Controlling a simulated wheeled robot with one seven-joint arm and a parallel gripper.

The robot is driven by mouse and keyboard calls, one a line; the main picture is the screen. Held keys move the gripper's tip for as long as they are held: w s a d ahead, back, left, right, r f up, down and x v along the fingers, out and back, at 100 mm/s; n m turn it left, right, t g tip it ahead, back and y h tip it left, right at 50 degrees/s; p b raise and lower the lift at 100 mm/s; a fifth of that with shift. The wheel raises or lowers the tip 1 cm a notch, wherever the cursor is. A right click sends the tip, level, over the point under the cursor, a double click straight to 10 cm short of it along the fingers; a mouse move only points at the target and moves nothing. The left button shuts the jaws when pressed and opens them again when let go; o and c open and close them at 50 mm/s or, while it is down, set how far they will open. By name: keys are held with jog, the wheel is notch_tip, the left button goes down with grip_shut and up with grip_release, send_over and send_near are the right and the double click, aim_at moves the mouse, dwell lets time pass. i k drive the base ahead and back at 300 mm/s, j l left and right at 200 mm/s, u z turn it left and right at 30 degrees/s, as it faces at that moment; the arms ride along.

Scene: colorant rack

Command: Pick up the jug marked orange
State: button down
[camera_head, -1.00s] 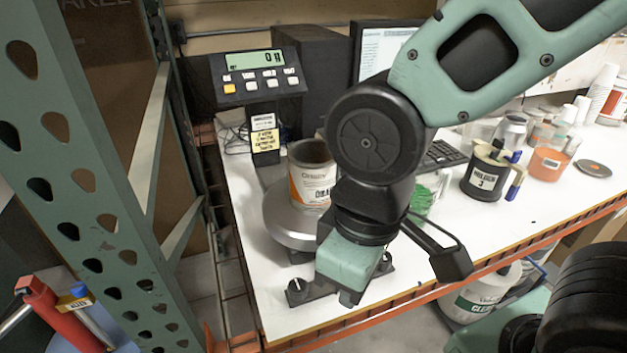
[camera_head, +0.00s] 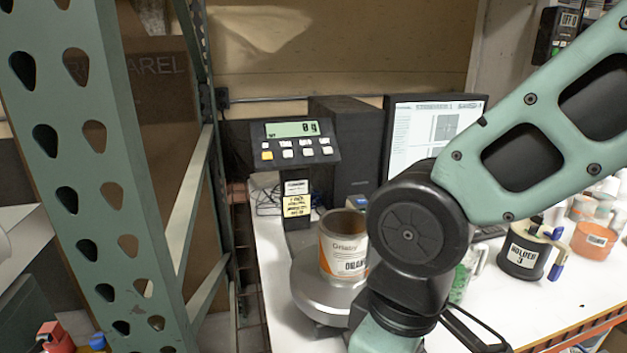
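The jug marked orange (camera_head: 341,245) is a light can-shaped container with an orange patch and black letters starting "ORAN", partly hidden by my arm. It stands upright on the round metal pan (camera_head: 312,290) of the scale. My gripper's teal body (camera_head: 382,338) is at the bottom edge, in front and to the right of the jug in the picture. Its fingers are below the frame, so I cannot see whether they are open or shut. No contact between gripper and jug is visible.
The scale display (camera_head: 295,130) reads 0 g behind the pan. A monitor (camera_head: 420,125) and dark box (camera_head: 345,150) stand at the back. A black holder (camera_head: 522,250) and an orange-filled container (camera_head: 592,240) are at right. A green perforated upright (camera_head: 90,200) stands at left.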

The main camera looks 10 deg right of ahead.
aim_at(598, 226)
jog(key=z, duration=1.7)
jog(key=i+l+u, duration=1.05)
jog(key=l, duration=0.2)
